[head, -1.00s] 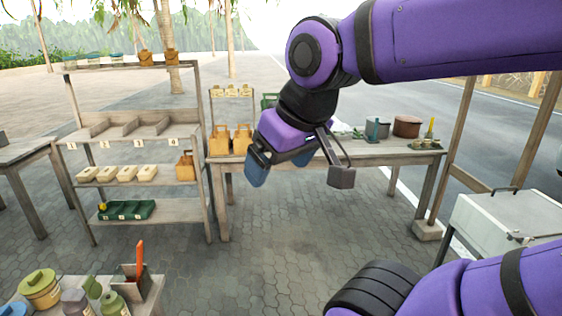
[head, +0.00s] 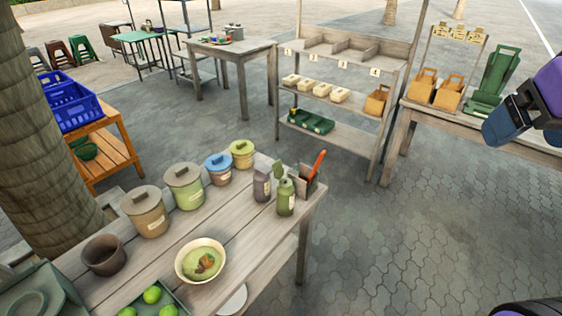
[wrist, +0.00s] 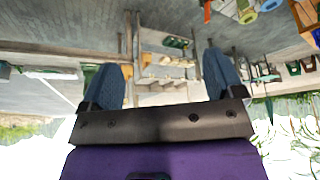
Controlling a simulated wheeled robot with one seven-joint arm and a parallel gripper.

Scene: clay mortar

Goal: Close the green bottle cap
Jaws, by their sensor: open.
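A green bottle (head: 286,200) stands upright near the right end of the wooden table on the left in the head view. Its green cap (head: 278,170) looks tipped up at the bottle's top, at the back left, so it appears open. My gripper (wrist: 168,72) is open and empty in the wrist view, its two blue fingers wide apart. In the head view only part of it shows at the right edge, high and far from the bottle. The bottle is not clear in the wrist view.
A grey bottle (head: 262,185) stands just left of the green one, and a box with a red-handled tool (head: 308,180) just behind it. Lidded pots (head: 184,186) and a bowl of food (head: 201,261) share the table. Paved floor (head: 390,240) to the right is clear.

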